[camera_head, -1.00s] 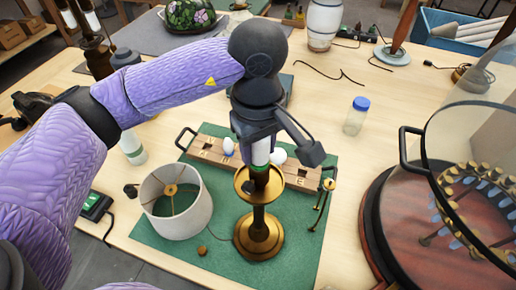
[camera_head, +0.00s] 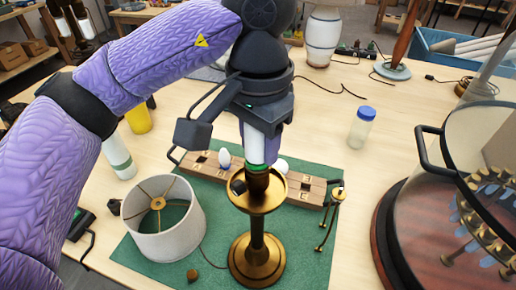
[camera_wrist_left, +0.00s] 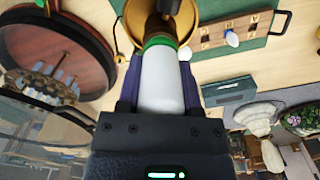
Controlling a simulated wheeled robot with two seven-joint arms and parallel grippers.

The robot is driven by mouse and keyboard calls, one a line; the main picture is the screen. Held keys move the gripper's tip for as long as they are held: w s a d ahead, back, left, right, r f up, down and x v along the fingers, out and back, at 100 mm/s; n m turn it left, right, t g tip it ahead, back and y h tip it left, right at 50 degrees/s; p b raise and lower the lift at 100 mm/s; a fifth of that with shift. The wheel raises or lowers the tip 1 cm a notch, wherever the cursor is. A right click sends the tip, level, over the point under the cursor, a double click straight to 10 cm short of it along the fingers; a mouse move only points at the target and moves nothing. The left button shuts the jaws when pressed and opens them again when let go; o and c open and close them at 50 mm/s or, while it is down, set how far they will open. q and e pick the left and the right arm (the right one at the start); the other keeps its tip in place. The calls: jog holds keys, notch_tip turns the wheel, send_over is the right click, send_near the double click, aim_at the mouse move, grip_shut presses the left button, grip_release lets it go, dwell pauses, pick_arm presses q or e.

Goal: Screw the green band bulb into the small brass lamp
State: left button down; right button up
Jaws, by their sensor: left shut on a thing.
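The brass lamp (camera_head: 257,240) stands upright on the green mat, with a round dish below its dark socket (camera_head: 257,185). My left gripper (camera_head: 262,150) is above the lamp, pointing down, shut on the white bulb with a green band (camera_head: 258,166). The bulb's green end is at the top of the socket; how deep it sits I cannot tell. In the left wrist view the white bulb (camera_wrist_left: 162,85) lies between the fingers, its green band against the socket over the brass dish (camera_wrist_left: 135,22). My right gripper is not in view.
A wooden tray (camera_head: 205,171) holding white bulbs lies behind the lamp. A white lampshade (camera_head: 170,225) stands left of it. A blue-capped jar (camera_head: 361,128) stands at the right. A glass-covered round case (camera_head: 400,215) fills the right edge.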

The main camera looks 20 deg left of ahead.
pick_arm(q)
jog(key=shift+m, duration=0.5)
